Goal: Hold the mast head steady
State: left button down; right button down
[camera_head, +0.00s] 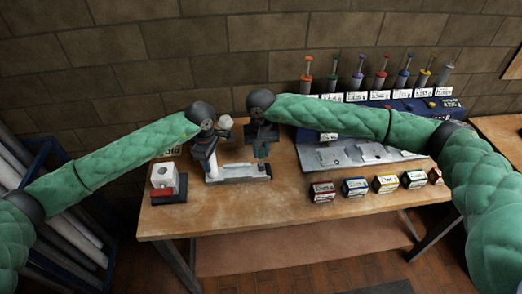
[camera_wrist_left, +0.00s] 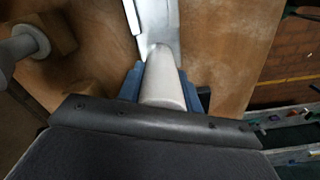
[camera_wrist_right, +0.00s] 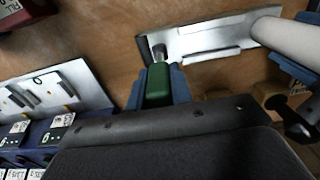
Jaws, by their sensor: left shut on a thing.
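The mast head shows as a pale grey cylinder (camera_wrist_left: 163,82) standing at one end of a silver plate (camera_head: 245,171) on the bench. My left gripper (camera_head: 210,163) is shut on the cylinder, with blue fingers on both sides of it. The cylinder also shows in the right wrist view (camera_wrist_right: 288,38), at the right end of the plate. My right gripper (camera_head: 261,152) is shut on a green-handled tool (camera_wrist_right: 158,84) over the plate's other end. The tool's tip meets or hovers just over the plate; I cannot tell which.
A white block on a red and dark base (camera_head: 165,182) stands at the bench's left. Labelled boxes (camera_head: 356,186) line the front right. A blue rack with coloured-handled drivers (camera_head: 400,103) stands behind a grey tray (camera_head: 350,154). The bench's front left (camera_head: 215,215) is clear.

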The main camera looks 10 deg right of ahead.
jog(key=shift+d, duration=0.2)
jog(key=shift+d+f+y, duration=0.2)
jog(key=shift+d+y, duration=0.5)
jog(key=shift+y, duration=0.3)
jog(key=shift+d+f+y, duration=0.7)
jog(key=shift+d+y, duration=0.3)
jog(key=shift+y, duration=0.65)
jog(key=shift+d+f+y, duration=0.7)
jog(key=shift+d+y, duration=0.25)
jog(key=shift+y, duration=0.75)
jog(key=shift+d+f+y, duration=0.7)
jog(key=shift+d+y, duration=0.3)
jog(key=shift+y, duration=0.65)
jog(key=shift+d, duration=0.1)
jog(key=c, duration=1.2)
grip_release()
jog(key=shift+c, duration=0.2)
jog(key=v, duration=1.2)
